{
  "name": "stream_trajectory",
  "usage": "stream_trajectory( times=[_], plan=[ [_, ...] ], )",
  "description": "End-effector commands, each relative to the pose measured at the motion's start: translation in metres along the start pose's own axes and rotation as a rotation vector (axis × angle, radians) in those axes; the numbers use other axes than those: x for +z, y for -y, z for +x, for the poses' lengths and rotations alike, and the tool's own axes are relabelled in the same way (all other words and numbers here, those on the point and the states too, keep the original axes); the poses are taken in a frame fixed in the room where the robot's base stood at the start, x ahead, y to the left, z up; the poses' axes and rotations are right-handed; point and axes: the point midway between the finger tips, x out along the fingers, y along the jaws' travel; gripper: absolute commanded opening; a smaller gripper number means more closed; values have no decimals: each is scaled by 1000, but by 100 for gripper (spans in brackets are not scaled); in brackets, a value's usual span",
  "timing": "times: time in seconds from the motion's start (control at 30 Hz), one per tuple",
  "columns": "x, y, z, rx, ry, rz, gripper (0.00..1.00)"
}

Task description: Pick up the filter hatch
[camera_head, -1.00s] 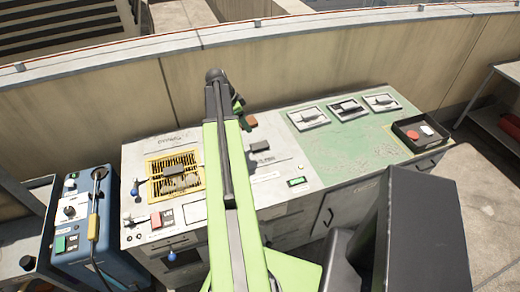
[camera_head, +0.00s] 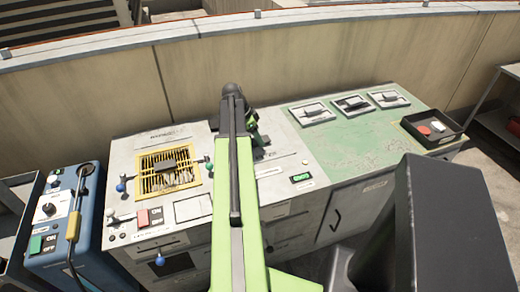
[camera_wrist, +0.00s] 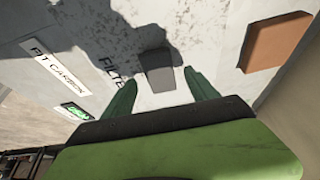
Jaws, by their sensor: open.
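The filter hatch shows in the wrist view as a pale grey panel with a small dark grey grip (camera_wrist: 158,72), beside lettering that begins "FILTE". The panel's outline is not clear. My gripper (camera_wrist: 160,79) is open, its two green fingers pointing at the grip, one to each side of it. I cannot tell whether the fingers touch it or are level with it. In the head view my gripper (camera_head: 252,132) is over the back middle of the console, and my arm hides most of the hatch there.
A brown block (camera_wrist: 277,41) lies right of the grip. The console holds a yellow-framed grille (camera_head: 168,193), a green display (camera_head: 301,178) and several levers. A black tray (camera_head: 434,143) with red and white pieces sits at right. A wall (camera_head: 120,90) runs behind; a blue unit (camera_head: 62,225) stands left.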

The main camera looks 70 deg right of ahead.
Motion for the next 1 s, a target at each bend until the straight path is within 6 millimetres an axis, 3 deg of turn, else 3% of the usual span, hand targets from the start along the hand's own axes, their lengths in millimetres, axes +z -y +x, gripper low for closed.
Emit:
stream_trajectory(
  times=[0.03, 0.1, 0.33, 0.83, 1.0],
  plan=[
    [3, 0, 18, 0, 0, 1, 67],
    [2, 0, 25, 0, 0, 1, 67],
    [0, 0, 23, 0, 0, 0, 67],
    [0, 0, 23, 0, 0, 1, 2],
    [-1, 0, 23, 0, 0, 1, 0]
  ],
)
